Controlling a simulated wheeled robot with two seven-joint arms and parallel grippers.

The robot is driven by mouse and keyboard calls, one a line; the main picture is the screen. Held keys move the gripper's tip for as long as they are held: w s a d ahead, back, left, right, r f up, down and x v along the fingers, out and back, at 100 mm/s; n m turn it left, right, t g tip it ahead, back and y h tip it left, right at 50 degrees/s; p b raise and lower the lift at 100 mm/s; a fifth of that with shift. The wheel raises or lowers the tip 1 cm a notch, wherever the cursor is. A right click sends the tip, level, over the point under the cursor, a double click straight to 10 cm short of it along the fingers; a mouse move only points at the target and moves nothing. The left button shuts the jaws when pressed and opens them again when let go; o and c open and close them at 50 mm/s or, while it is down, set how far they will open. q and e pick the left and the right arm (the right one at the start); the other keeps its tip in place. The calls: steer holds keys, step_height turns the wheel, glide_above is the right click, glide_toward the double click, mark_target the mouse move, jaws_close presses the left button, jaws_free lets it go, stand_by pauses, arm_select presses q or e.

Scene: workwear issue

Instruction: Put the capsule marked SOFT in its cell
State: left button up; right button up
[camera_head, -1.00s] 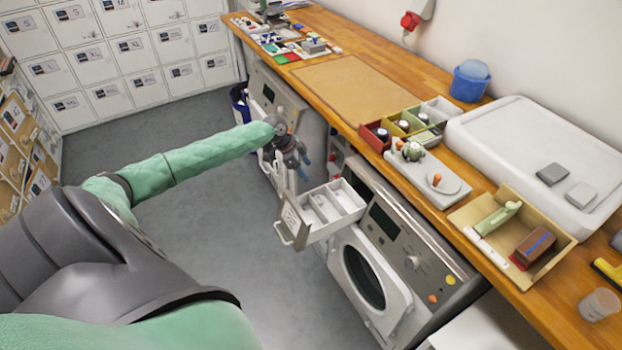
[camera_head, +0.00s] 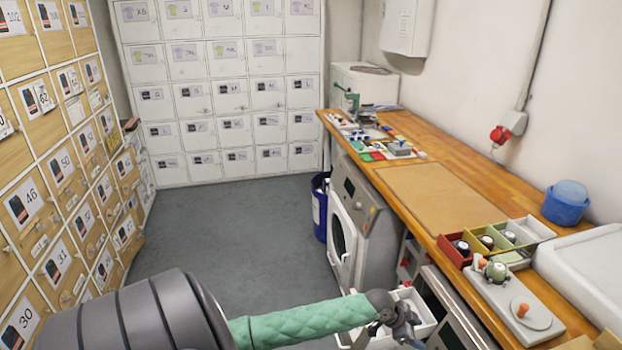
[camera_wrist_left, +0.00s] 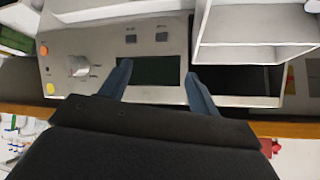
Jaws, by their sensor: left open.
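My left gripper (camera_head: 411,341) is low in the head view, at the pulled-out white drawer (camera_head: 424,307) of a washer, and partly cut off by the frame. In the left wrist view its blue fingers (camera_wrist_left: 158,70) are spread with nothing between them, in front of the washer panel (camera_wrist_left: 100,38). The drawer also shows there at upper right (camera_wrist_left: 250,22). A greenish round piece (camera_head: 496,270) is on a pale plate. No SOFT marking is readable. My right gripper is not in view.
The wooden counter (camera_head: 425,150) runs along the right wall, with a brown mat (camera_head: 430,195) and a blue tub (camera_head: 566,203). Lockers (camera_head: 225,90) line the back. The grey floor (camera_head: 235,220) is clear.

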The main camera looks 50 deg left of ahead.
arm_select(q)
steer(key=s+d+f+n+g+y, duration=0.1)
steer(key=s+f+n, duration=0.1)
steer(key=s+f, duration=0.65)
steer(key=s+f+n+y, duration=0.2)
steer(key=s+f, duration=0.1)
steer(key=f, duration=1.1)
steer(key=s+d+f+n+g+y, duration=0.1)
steer(key=s+f, duration=0.4)
steer(key=f, duration=0.7)
steer(key=s+d+f+g, duration=0.1)
steer(key=s+d+f, duration=0.1)
steer(key=s+f, duration=0.4)
steer(key=s+d+f+n+g, duration=0.1)
steer(key=s+d+f, duration=0.1)
steer(key=s+f, duration=0.5)
steer(key=s+d+f+g+y, duration=0.1)
steer(key=s+d+f, duration=0.2)
steer(key=s+f, duration=0.4)
steer(key=s, duration=0.9)
steer(key=shift+n, duration=0.3)
